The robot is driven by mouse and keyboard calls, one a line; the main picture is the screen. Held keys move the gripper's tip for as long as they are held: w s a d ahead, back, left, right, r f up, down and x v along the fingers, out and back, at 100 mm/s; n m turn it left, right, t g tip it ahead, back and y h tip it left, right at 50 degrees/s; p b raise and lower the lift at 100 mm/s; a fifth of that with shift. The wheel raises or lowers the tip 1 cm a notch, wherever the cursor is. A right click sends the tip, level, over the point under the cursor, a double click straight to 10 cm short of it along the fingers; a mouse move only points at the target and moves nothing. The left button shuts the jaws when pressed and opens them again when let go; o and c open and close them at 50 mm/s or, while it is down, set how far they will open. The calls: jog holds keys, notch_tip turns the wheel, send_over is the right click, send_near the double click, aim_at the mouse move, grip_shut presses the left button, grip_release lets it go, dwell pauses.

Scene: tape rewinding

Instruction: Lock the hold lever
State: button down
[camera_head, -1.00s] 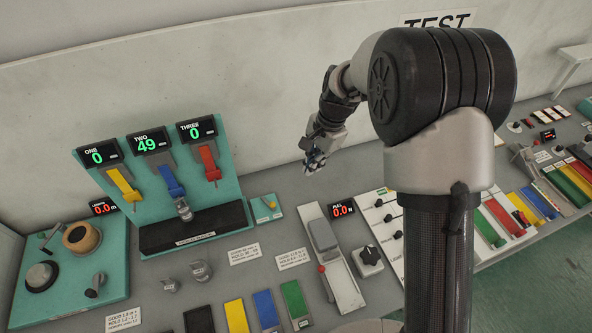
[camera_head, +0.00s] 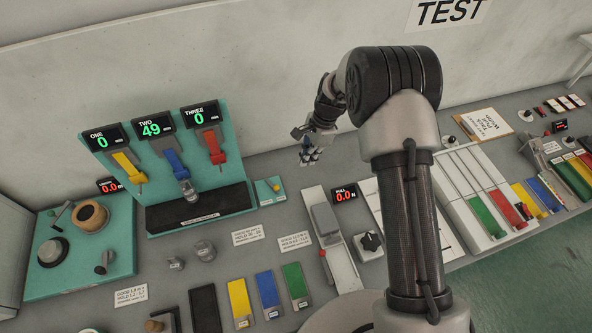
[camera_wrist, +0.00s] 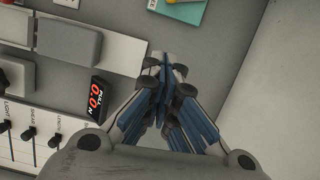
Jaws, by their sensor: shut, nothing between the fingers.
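The lever is not in the wrist view.
A teal stand (camera_head: 238,168) with yellow, blue and red clamps rises between the board and my gripper. A small teal pad (camera_head: 269,191), a PULL display (camera_head: 345,194) and a grey block on a white plate (camera_head: 325,218) are nearby. The back wall is close behind my gripper.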

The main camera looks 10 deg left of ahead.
aim_at(272, 184)
jog(key=x, duration=1)
jog(key=shift+a+r+b, duration=0.1)
jog(key=shift+b, duration=0.3)
jog(key=shift+s+a+r, duration=0.1)
jog(key=shift+s+a, duration=0.35)
jog(key=shift+a, duration=0.35)
jog(key=shift+s+a+r, duration=0.1)
jog(key=shift+s+a, duration=0.4)
jog(key=shift+a, duration=0.3)
jog(key=shift+s, duration=0.1)
jog(key=shift+s+m, duration=0.15)
jog(key=shift+m, duration=0.25)
jog(key=shift+s+a+m+p, duration=0.15)
jog(key=shift+s+m+p, duration=0.2)
jog(key=shift+m, duration=0.15)
jog(key=shift+s+a+m+t, duration=0.35)
jog(key=shift+s+m, duration=0.35)
jog(key=shift+m, duration=0.3)
jog(key=s+m, duration=0.1)
jog(key=a+m+t+p, duration=0.1)
jog(key=m, duration=0.1)
jog(key=shift+s+a, duration=0.15)
jog(key=shift+s, duration=0.25)
jog(key=shift+s+a+m, duration=0.25)
jog(key=shift+a+m, duration=0.1)
jog(key=shift+m, duration=0.15)
jog(key=shift+w, duration=0.15)
